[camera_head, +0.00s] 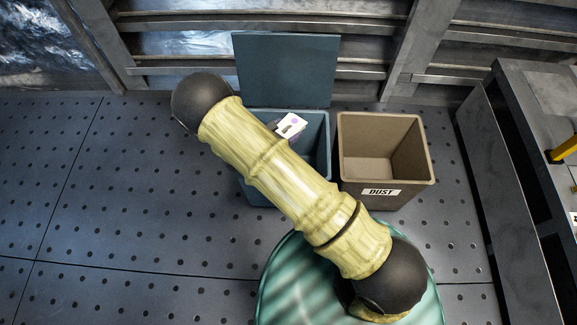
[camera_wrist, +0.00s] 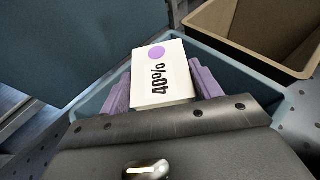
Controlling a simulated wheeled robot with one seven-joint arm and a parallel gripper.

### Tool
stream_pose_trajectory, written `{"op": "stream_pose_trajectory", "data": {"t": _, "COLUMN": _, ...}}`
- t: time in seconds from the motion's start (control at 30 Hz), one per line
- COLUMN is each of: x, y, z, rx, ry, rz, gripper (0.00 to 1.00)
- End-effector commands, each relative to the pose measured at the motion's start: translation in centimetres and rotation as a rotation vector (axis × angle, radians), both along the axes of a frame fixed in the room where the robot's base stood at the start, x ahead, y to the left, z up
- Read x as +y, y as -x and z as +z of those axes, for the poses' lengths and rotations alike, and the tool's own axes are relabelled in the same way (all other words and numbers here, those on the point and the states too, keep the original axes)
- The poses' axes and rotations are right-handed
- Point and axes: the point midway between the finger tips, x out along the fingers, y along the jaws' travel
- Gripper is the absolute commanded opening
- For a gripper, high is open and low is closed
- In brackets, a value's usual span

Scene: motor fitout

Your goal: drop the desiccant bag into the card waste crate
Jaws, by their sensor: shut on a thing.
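The desiccant bag (camera_wrist: 163,75) is a white packet with "40%" and a purple dot on it. My gripper (camera_wrist: 163,92) is shut on it, with one purple finger at each side. In the head view the bag (camera_head: 291,124) shows just past my arm, above the opening of a blue-grey crate (camera_head: 326,150). The crate's rim (camera_wrist: 240,66) surrounds the bag in the wrist view. No label shows on this crate, and my arm hides much of it. I cannot tell how far the bag is above or below the rim.
The crate's blue-grey lid (camera_head: 285,70) stands open at the back. A brown bin marked "DUST" (camera_head: 420,185) stands close on the right, and looks empty. A dark bench (camera_head: 535,145) with a yellow item (camera_head: 565,148) is at far right. The left floor is clear.

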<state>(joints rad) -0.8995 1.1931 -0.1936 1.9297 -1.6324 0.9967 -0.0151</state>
Motion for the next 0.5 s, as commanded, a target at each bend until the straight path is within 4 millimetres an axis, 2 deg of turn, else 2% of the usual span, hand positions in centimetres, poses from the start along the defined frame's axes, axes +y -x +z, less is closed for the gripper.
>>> {"op": "stream_pose_trajectory", "data": {"t": 0.5, "x": 0.0, "y": 0.0, "z": -5.4, "rx": -0.002, "ry": 0.001, "rz": 0.000, "gripper": 0.37}}
